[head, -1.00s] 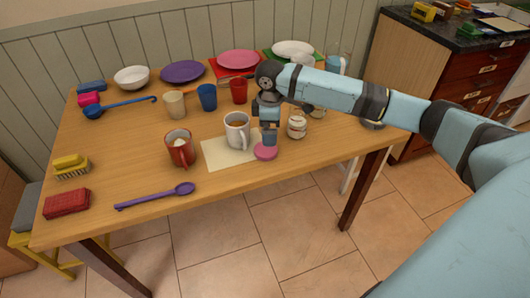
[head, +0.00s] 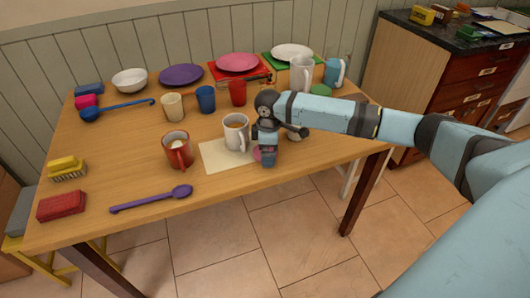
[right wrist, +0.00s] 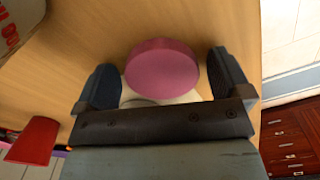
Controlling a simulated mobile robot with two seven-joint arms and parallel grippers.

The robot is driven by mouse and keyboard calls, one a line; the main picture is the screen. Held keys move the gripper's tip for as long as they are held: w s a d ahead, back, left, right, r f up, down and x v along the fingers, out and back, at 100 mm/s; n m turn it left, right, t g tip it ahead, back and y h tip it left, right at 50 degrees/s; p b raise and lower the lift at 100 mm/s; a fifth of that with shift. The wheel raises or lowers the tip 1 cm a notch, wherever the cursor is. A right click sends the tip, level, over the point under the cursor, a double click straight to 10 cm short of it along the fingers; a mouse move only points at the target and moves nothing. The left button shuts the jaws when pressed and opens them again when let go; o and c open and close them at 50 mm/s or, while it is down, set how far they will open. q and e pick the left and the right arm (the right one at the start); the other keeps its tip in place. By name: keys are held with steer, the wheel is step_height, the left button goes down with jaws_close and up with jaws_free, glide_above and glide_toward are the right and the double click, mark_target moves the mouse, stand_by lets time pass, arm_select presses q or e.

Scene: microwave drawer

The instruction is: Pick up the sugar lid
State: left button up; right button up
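A pink round lid (head: 257,154), which I take for the sugar lid, lies at the table's front edge beside the pale mat. My right gripper (head: 268,162) points down at it and partly covers it in the head view. In the right wrist view, the lid (right wrist: 162,66) sits between the two spread fingers (right wrist: 165,82), with gaps on both sides. The gripper is open and holds nothing. A jar with red letters (right wrist: 12,35) shows at the upper left of the wrist view. My left gripper is not in view.
A white mug (head: 235,132) stands on the pale mat (head: 220,160) close left of my gripper. A red mug (head: 178,150) stands farther left. A jar (head: 295,134) is mostly hidden behind my right arm. The table front around the purple spoon (head: 150,199) is mostly clear.

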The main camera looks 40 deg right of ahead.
steer(key=c, duration=0.8)
step_height(320, 180, up, 20)
steer(key=p, duration=0.4)
